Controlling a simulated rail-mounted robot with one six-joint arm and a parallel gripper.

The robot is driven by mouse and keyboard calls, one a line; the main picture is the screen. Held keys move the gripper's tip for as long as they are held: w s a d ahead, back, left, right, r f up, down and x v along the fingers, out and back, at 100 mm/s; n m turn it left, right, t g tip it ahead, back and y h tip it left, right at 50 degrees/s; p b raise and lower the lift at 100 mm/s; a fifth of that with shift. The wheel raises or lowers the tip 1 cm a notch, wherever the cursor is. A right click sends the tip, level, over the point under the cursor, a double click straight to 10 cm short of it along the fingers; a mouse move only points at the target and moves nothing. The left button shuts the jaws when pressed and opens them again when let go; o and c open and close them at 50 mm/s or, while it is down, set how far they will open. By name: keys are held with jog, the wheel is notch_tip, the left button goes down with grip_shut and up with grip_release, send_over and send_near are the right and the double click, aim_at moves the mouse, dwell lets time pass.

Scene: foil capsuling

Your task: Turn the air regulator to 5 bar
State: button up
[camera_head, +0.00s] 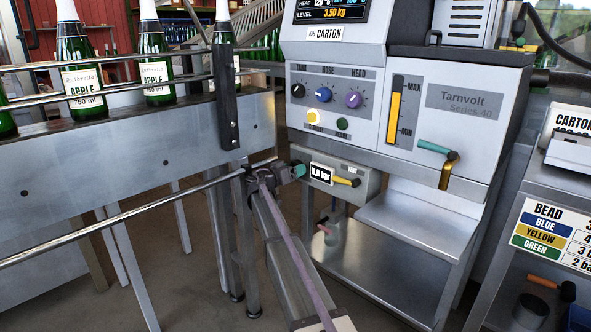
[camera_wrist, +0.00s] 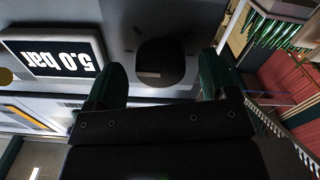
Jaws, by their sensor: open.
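The air regulator panel (camera_head: 368,186) is a grey box under the machine's front, with a small display (camera_head: 321,173). The display is too small to read surely in the head view. In the wrist view the display (camera_wrist: 55,56) appears upside down and reads 5.0 bar. Beside it is a dark round knob (camera_wrist: 160,60), seen close up between the fingertips. My gripper (camera_head: 296,171) is at the left end of the panel and hides the knob in the head view. In the wrist view my gripper (camera_wrist: 162,82) is open, with green fingers apart from the knob on both sides.
A yellow-handled lever (camera_head: 347,182) sits right of the display. Above are the machine's knobs (camera_head: 323,95) and a teal-handled lever (camera_head: 435,147). A steel shelf (camera_head: 410,223) juts out at right. The bottle conveyor (camera_head: 130,150) and its rail stand close at left.

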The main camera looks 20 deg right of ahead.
jog(key=v, duration=0.5)
jog(key=shift+s+a, duration=0.15)
jog(key=shift+a, duration=0.2)
jog(key=s+a+f+n+g+y+p, duration=0.1)
jog(key=s+a+f+n+g+y, duration=0.15)
jog(key=s+f, duration=0.45)
jog(key=s+a+f+n+g+y, duration=0.1)
jog(key=s+f+n+g+y, duration=0.2)
jog(key=s, duration=0.7)
jog(key=s+a+f+n+g+y+p, duration=0.15)
jog(key=s+a+y, duration=0.3)
jog(key=s, duration=0.45)
jog(key=s+a+n+t+y+p, duration=0.1)
jog(key=s+a+n+y, duration=0.15)
jog(key=s+a, duration=0.5)
jog(key=s+a+n+g+y+p, duration=0.15)
jog(key=s+a+y, duration=0.25)
jog(key=s, duration=0.7)
notch_tip(320, 180, up, 38)
jog(key=p, duration=3.8)
jog(key=shift+w+a+f+t, duration=0.2)
jog(key=shift+w+a+t, duration=0.1)
jog(key=shift+w+t, duration=0.1)
